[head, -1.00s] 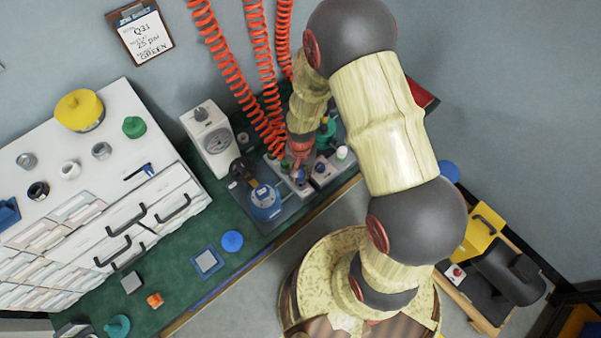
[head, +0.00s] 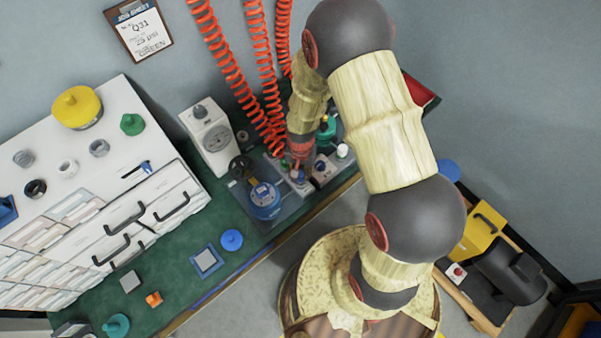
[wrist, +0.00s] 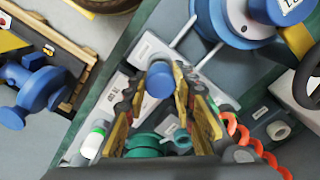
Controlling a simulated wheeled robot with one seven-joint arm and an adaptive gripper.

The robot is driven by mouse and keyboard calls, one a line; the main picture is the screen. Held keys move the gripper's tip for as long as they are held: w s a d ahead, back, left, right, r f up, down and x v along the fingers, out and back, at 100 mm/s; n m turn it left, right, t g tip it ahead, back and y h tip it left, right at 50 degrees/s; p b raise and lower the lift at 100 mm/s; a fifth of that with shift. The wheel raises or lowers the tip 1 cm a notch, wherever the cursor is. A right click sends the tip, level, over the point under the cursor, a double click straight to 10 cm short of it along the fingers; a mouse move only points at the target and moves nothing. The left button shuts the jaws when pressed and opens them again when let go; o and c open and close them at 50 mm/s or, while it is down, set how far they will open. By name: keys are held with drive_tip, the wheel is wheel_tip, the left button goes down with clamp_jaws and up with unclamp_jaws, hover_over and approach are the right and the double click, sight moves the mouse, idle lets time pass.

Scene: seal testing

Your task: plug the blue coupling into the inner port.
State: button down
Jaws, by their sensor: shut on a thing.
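My gripper (wrist: 160,82) is shut on the blue coupling (wrist: 159,80), which shows as a blue cylinder between the yellow fingers in the wrist view. It is over a light grey block (wrist: 147,50) with labels. The coupling's lower end and the port under it are hidden, so I cannot tell whether it is seated. In the head view my gripper (head: 299,168) is low over the grey port blocks on the green bench, with a small blue part showing beside it. I cannot tell which port is the inner one.
A blue round device with a gauge (head: 264,199) stands close by on a grey plate. A white-and-green capped fitting (wrist: 95,140) and teal fittings (wrist: 147,145) are near my fingers. Red coiled hoses (head: 262,90) hang behind. A white dial unit (head: 208,137) stands to the left.

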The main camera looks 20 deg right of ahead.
drive_tip(key=shift+f+b, duration=0.4)
drive_tip(key=shift+f, duration=0.3)
drive_tip(key=c, duration=1.4)
unclamp_jaws()
wheel_tip(320, 180, up, 12)
drive_tip(key=s+r+n+t, duration=0.2)
drive_tip(key=s+r, duration=0.2)
drive_tip(key=r, duration=0.6)
drive_tip(key=s+r+n+t, duration=0.1)
drive_tip(key=s+r, duration=0.4)
drive_tip(key=r, duration=0.6)
drive_tip(key=s+r+n+t, duration=0.2)
drive_tip(key=s+r, duration=0.3)
drive_tip(key=r, duration=0.5)
drive_tip(key=shift+r+n+t, duration=0.25)
drive_tip(key=shift+n+t, duration=0.05)
drive_tip(key=shift+n, duration=0.4)
